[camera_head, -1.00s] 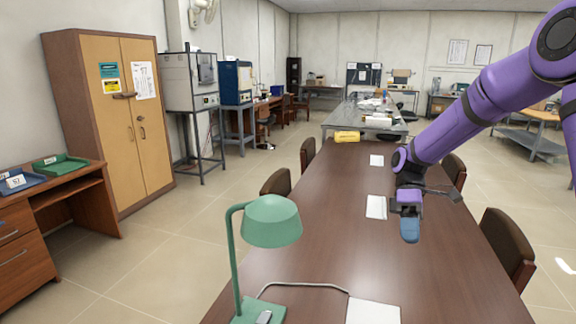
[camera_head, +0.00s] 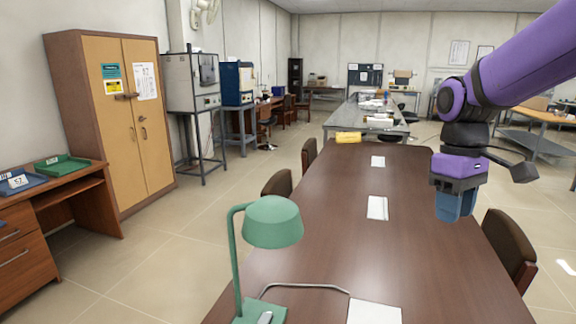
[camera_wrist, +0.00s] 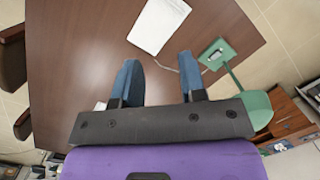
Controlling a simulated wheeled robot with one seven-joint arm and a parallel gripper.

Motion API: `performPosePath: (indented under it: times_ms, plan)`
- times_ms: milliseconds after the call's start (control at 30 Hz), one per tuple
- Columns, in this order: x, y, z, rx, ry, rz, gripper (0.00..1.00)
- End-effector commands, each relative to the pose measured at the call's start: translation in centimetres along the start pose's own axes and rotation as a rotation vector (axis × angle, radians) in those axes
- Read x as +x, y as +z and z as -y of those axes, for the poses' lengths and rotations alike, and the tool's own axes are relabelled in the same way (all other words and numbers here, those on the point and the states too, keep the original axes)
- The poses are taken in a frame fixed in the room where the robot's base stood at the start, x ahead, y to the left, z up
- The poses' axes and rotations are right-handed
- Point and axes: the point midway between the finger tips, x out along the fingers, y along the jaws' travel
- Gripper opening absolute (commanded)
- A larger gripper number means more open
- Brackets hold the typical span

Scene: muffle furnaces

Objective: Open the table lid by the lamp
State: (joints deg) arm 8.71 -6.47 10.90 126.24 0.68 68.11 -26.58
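The green desk lamp (camera_head: 272,222) stands at the near left edge of the long brown table (camera_head: 330,230). A white lid (camera_head: 374,312) lies flat in the tabletop, right of the lamp base, cut by the picture's lower edge. In the wrist view the lid (camera_wrist: 160,25) is beyond the fingertips, with the lamp's base (camera_wrist: 217,53) to its right. My gripper (camera_head: 455,212) points down above the table's right side, apart from the lid. In the wrist view its two blue fingers (camera_wrist: 159,58) are spread with nothing between them.
Two more white lids, one midway (camera_head: 377,207) and one farther off (camera_head: 378,161), lie along the table. A pale cable (camera_head: 305,287) runs from the lamp to the near lid. Brown chairs (camera_head: 509,247) stand along both sides. The tabletop between is clear.

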Motion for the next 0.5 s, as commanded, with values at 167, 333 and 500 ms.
performPosePath:
  times_ms: [167, 333, 500]
  plan:
    - [-1.3, 2.7, 1.3, 0.089, 0.059, -0.093, 0.38]
    - [-2.1, 5.2, 2.3, 0.177, 0.101, -0.189, 0.38]
    - [-2.6, 7.6, 3.3, 0.260, 0.128, -0.288, 0.38]
